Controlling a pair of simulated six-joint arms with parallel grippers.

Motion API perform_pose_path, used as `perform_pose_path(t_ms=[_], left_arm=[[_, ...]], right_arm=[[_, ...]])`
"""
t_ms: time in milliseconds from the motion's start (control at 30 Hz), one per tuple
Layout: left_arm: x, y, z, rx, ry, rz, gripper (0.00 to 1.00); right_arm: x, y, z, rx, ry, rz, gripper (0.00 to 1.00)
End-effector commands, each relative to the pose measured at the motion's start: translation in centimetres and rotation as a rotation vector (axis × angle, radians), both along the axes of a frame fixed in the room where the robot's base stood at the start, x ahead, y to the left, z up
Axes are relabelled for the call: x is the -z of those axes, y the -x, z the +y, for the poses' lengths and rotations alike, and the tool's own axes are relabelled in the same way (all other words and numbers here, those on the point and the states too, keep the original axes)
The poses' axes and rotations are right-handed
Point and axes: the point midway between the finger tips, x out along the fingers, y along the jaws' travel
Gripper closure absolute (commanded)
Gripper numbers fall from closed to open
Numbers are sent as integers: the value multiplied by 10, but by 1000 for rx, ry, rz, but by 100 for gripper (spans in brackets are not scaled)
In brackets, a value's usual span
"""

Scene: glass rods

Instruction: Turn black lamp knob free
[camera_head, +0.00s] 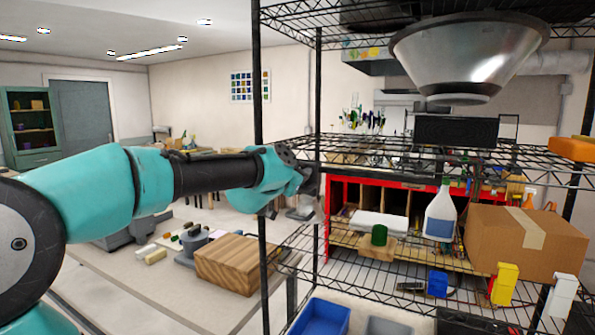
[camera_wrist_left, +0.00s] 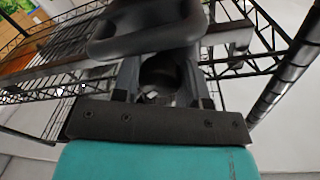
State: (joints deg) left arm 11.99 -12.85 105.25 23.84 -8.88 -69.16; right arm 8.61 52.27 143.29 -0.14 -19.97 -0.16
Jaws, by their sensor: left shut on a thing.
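My left gripper (camera_head: 311,190) is at the left front post of the wire rack, just below the middle shelf level. In the left wrist view a dark rounded thing, which looks like the black lamp knob (camera_wrist_left: 160,72), sits between the jaws, and the gripper is shut on it. A dark, smooth loop-shaped part (camera_wrist_left: 145,32) lies just beyond the jaws; I cannot tell what it belongs to. A large silver cone-shaped lamp shade (camera_head: 470,50) is at the top right. My right gripper is not in view.
The black wire rack (camera_head: 262,150) has posts and shelf edges close around the gripper. A spray bottle (camera_head: 440,215), a cardboard box (camera_head: 525,243) and a blue bin (camera_head: 320,316) are on the right. A wooden block (camera_head: 240,265) lies on the bench behind, left of the post.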

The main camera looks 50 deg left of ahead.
Motion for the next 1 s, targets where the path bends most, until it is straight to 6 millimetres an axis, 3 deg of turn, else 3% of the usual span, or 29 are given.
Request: perform_pose_path(t_ms=[367, 1000], left_arm=[[1, 0, 0, 1, 181, -64, 84], [1, 0, 0, 0, 709, -258, 84]], right_arm=[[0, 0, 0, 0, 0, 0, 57], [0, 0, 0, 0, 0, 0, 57]])
